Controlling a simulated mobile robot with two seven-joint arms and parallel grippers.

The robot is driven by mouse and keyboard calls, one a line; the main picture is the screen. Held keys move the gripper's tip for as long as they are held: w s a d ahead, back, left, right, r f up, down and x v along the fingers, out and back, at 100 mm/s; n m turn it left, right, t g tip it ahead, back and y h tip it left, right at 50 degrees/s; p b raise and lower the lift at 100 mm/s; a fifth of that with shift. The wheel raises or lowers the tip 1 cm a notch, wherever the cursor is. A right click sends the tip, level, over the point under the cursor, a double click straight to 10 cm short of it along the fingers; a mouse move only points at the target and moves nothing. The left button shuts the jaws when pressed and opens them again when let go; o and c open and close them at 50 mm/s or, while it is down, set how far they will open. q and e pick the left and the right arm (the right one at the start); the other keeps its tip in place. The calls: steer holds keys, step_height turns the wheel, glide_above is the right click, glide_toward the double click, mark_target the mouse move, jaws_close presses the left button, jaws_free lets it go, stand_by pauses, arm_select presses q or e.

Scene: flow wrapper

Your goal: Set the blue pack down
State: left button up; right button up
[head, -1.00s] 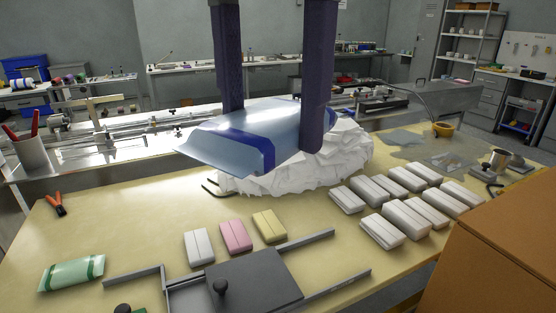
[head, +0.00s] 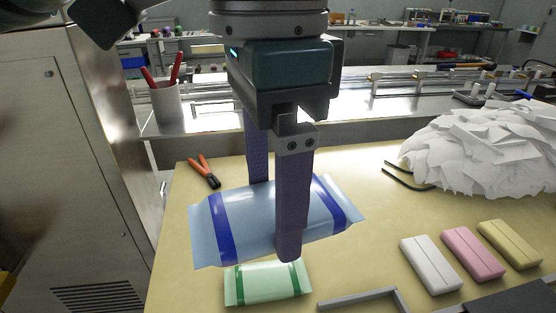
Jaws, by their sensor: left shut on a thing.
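The blue pack (head: 242,222), pale blue with a dark blue band near each end, is in the middle of the head view. My left gripper (head: 273,215) comes down from above and is shut on it, one finger in front and one behind. The pack lies roughly level and appears to be over the tan table (head: 182,285); I cannot tell whether it touches the table. The near finger hides part of its middle. The green-banded pack (head: 262,283) lies just in front of it. My right gripper is not in view.
Orange-handled pliers (head: 205,171) lie behind the pack. A heap of white paper (head: 490,150) sits at right, with dark prongs beside it. White (head: 431,264), pink (head: 472,253) and yellow (head: 509,244) packs lie at front right, near a grey frame (head: 365,301). A grey cabinet (head: 60,180) stands left.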

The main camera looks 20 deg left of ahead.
mark_target(274, 247)
arm_select(q)
steer(key=shift+m, duration=0.9)
steer(key=f, duration=0.1)
steer(key=f+b, duration=0.1)
steer(key=f, duration=0.1)
steer(key=s+f, duration=0.1)
steer(key=f, duration=0.1)
steer(key=shift+d, duration=0.3)
step_height(274, 247, down, 14)
steer(key=b, duration=0.3)
steer(key=shift+f, duration=0.15)
steer(key=shift+f+b, duration=0.8)
steer(key=shift+f, duration=1.55)
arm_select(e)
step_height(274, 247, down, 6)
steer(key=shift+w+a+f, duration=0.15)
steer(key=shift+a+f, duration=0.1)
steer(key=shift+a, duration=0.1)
arm_select(q)
steer(key=shift+f, duration=0.1)
steer(key=o, duration=0.9)
steer(key=shift+f, duration=0.1)
steer(key=shift+c, duration=0.2)
steer(key=shift+o, duration=1.4)
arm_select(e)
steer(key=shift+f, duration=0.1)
